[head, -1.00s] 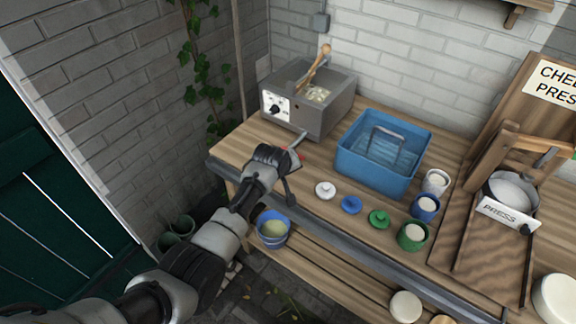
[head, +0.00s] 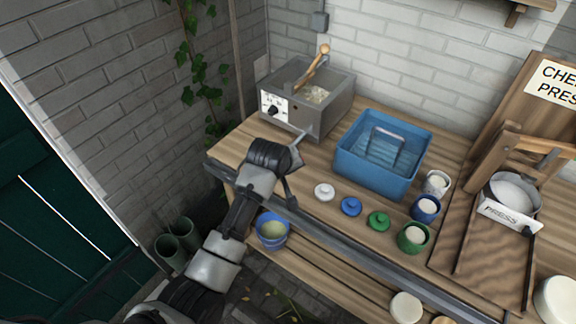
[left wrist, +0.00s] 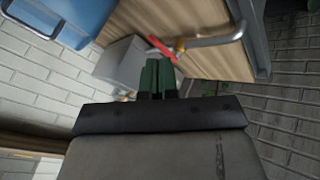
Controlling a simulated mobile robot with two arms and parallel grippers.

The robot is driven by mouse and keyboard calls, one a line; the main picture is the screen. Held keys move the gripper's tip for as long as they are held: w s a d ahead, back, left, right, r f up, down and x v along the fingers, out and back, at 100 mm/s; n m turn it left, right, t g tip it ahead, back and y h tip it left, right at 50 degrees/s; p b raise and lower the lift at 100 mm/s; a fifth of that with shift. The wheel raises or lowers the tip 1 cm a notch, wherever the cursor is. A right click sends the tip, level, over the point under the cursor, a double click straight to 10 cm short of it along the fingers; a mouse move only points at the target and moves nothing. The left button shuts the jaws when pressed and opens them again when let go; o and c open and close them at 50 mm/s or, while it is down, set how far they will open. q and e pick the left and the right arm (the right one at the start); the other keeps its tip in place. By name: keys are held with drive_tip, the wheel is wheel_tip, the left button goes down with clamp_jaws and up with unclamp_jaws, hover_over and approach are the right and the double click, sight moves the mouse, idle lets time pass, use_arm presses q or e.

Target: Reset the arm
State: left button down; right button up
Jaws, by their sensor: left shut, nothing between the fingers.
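My left gripper (head: 272,153) is at the left front part of the workbench, in front of the grey metal churn box (head: 325,112). It overlaps the box's metal spout in the head view. In the left wrist view its dark green fingers (left wrist: 158,78) are together with nothing between them. There the red tap handle (left wrist: 161,48) and the bent metal pipe (left wrist: 215,40) show beyond the fingertips, apart from them as far as I can tell. The red handle is hidden in the head view. My right gripper is not in view.
A blue tub (head: 348,166) stands right of the churn. White, blue and green lids (head: 351,206) lie in front of it, with several cups (head: 426,208) to the right. The press (head: 508,210) stands far right. A blue bucket (head: 265,240) sits below on the lower shelf.

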use_arm(q)
drive_tip(key=s+a+f+m+g+b, duration=0.1)
drive_tip(key=s+a+f, duration=0.2)
drive_tip(key=s+f, duration=0.65)
drive_tip(key=s+a+f+m+g+y+b, duration=0.1)
drive_tip(key=s+a+f, duration=0.25)
drive_tip(key=f, duration=1.05)
drive_tip(key=s+a+f+m+g+b, duration=0.1)
drive_tip(key=s+a+f+m, duration=0.15)
drive_tip(key=s+f, duration=0.65)
drive_tip(key=s+a+f+m+g, duration=0.1)
drive_tip(key=s+a+f, duration=0.2)
drive_tip(key=s, duration=0.7)
drive_tip(key=s+a+f+m+g+y+b, duration=0.1)
drive_tip(key=s+a+f, duration=0.3)
drive_tip(key=s+f, duration=0.4)
drive_tip(key=s+a+f+m+g+b, duration=0.1)
drive_tip(key=s+a+f, duration=0.3)
drive_tip(key=s, duration=0.8)
wheel_tip(320, 180, down, 2)
drive_tip(key=shift+s+f+y, duration=0.1)
drive_tip(key=shift+s+y, duration=0.1)
drive_tip(key=shift+y, duration=0.1)
